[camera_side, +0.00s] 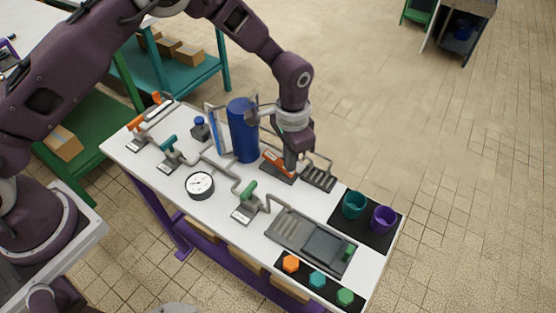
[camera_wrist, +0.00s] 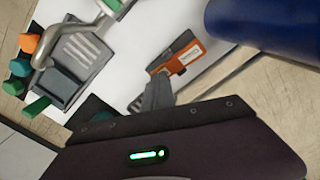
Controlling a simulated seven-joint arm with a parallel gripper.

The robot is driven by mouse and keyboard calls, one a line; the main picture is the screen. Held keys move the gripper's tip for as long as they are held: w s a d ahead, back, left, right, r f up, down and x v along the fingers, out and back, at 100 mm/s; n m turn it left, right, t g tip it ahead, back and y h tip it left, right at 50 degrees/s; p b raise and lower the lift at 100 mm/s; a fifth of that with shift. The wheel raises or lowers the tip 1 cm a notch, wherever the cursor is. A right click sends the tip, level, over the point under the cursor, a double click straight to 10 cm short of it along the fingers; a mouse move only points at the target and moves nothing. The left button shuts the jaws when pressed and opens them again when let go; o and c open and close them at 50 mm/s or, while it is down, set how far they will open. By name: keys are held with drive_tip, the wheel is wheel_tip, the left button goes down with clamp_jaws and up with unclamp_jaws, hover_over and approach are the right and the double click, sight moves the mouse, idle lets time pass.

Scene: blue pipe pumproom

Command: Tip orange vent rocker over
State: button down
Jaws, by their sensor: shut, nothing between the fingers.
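The orange vent rocker (camera_side: 275,159) sits on a dark base on the white bench, just right of the blue cylinder. In the wrist view the orange rocker (camera_wrist: 191,55) shows with a small pale label, beyond the fingertips. My gripper (camera_side: 290,163) is shut and points down at the rocker's right end. In the wrist view the closed fingers (camera_wrist: 158,88) overlap the near end of the rocker's base. I cannot tell whether the fingertips touch it. Part of the rocker is hidden by the fingers in the side view.
The tall blue cylinder (camera_side: 242,130) stands close to the left of my gripper. A dark slotted grate (camera_side: 319,178) with a grey pipe is close to the right. A pressure gauge (camera_side: 200,185), a green-handled valve (camera_side: 248,192), and teal (camera_side: 353,205) and purple (camera_side: 383,219) cups stand farther off.

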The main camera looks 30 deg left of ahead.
drive_tip(key=shift+s, duration=0.1)
wheel_tip(320, 180, up, 8)
drive_tip(key=shift+r, duration=0.2)
idle(0.3)
drive_tip(key=s+a+r+n+t, duration=0.1)
drive_tip(key=s+a+r, duration=0.4)
drive_tip(key=r, duration=0.4)
drive_tip(key=s+a+r+n+t, duration=0.2)
drive_tip(key=s+a+r, duration=0.25)
drive_tip(key=r, duration=0.55)
drive_tip(key=s+a+r+n+t, duration=0.1)
drive_tip(key=s+a, duration=0.2)
drive_tip(key=s, duration=0.6)
drive_tip(key=s+a+n+t, duration=0.1)
drive_tip(key=s+a, duration=0.3)
drive_tip(key=s, duration=0.5)
drive_tip(key=shift+a+r+n+t, duration=0.25)
drive_tip(key=shift+r+n+t, duration=0.1)
drive_tip(key=shift+n, duration=0.15)
